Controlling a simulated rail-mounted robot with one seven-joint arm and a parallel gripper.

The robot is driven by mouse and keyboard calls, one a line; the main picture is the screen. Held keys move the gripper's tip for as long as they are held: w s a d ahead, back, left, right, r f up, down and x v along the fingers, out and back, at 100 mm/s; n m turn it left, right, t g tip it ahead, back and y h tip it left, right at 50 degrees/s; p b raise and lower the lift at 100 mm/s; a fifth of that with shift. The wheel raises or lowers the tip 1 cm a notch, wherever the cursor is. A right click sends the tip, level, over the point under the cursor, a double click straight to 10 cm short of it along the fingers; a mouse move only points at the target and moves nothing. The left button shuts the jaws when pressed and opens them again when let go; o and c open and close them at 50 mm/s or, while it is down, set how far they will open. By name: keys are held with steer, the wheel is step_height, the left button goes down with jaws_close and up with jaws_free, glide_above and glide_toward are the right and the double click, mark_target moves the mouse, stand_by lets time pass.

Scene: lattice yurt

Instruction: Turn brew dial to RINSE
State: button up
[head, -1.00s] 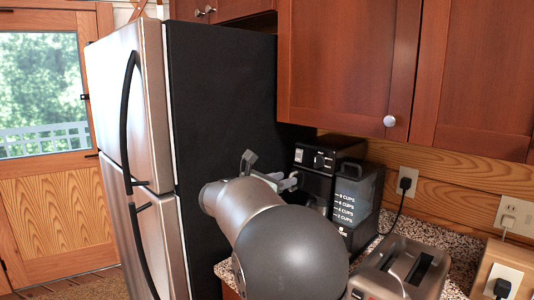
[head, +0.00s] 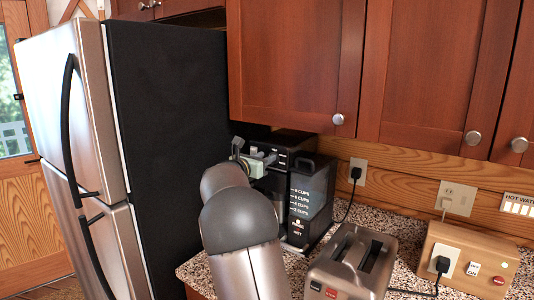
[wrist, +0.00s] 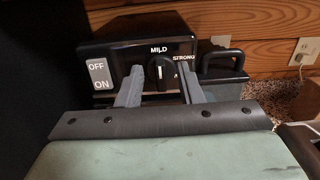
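The black coffee maker (head: 297,190) stands on the counter beside the fridge. In the wrist view its brew dial (wrist: 160,72) is a round black knob with a pale mark pointing up, towards the MILD label (wrist: 159,49). A STRONG label (wrist: 184,58) sits to its right. No RINSE label is readable. My gripper (wrist: 160,80) is open, with one finger on each side of the dial in the picture; I cannot tell whether either touches it. In the head view my gripper (head: 262,160) is at the machine's upper front, and the dial is hidden.
An OFF/ON switch (wrist: 100,74) sits left of the dial. A toaster (head: 350,263) stands on the counter in front and to the right. Wooden cabinets (head: 295,65) hang above, and the fridge (head: 165,150) stands at left. A cord (head: 350,205) runs behind.

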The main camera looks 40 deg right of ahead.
steer(key=shift+x, duration=1)
jaws_close()
